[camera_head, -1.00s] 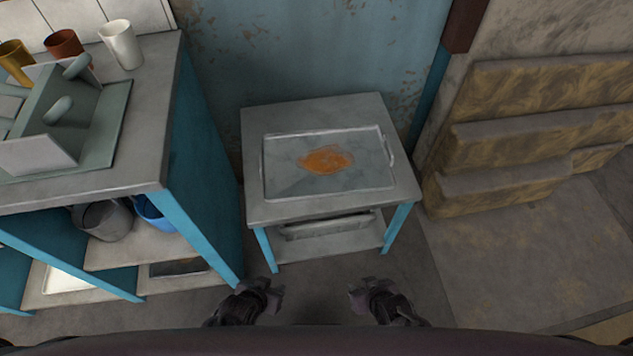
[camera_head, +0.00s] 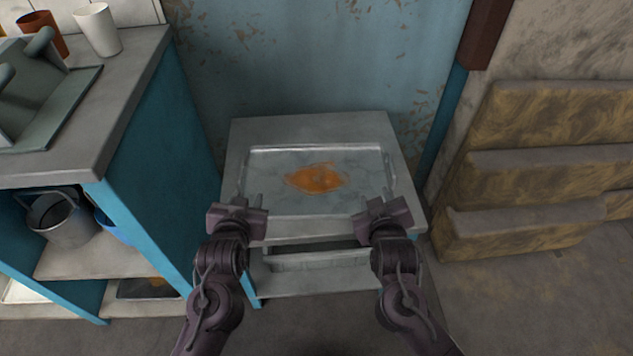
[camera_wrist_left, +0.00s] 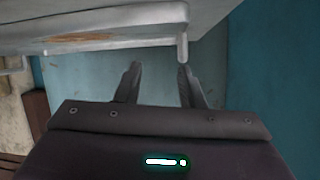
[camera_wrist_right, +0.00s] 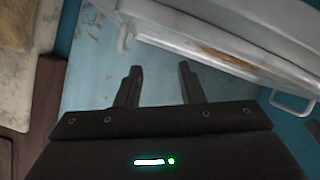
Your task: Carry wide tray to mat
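The wide tray (camera_head: 268,163) is a grey metal tray with a raised rim and an orange-brown patch on its floor. It rests on a small grey-topped table (camera_head: 330,124). In the right wrist view the tray (camera_wrist_right: 180,38) shows an end handle at each side. My left gripper (camera_head: 252,203) is open at the tray's near left corner; in the left wrist view a tray handle (camera_wrist_left: 183,46) is close to one fingertip. My right gripper (camera_head: 372,206) is open at the near right corner, its fingers empty. I cannot pick out a mat.
A blue-sided counter (camera_head: 150,150) stands at left with a white cup (camera_head: 98,29) on top and a bucket (camera_head: 62,220) on its shelf. Another tray (camera_head: 318,260) lies on the table's lower shelf. A wall is behind.

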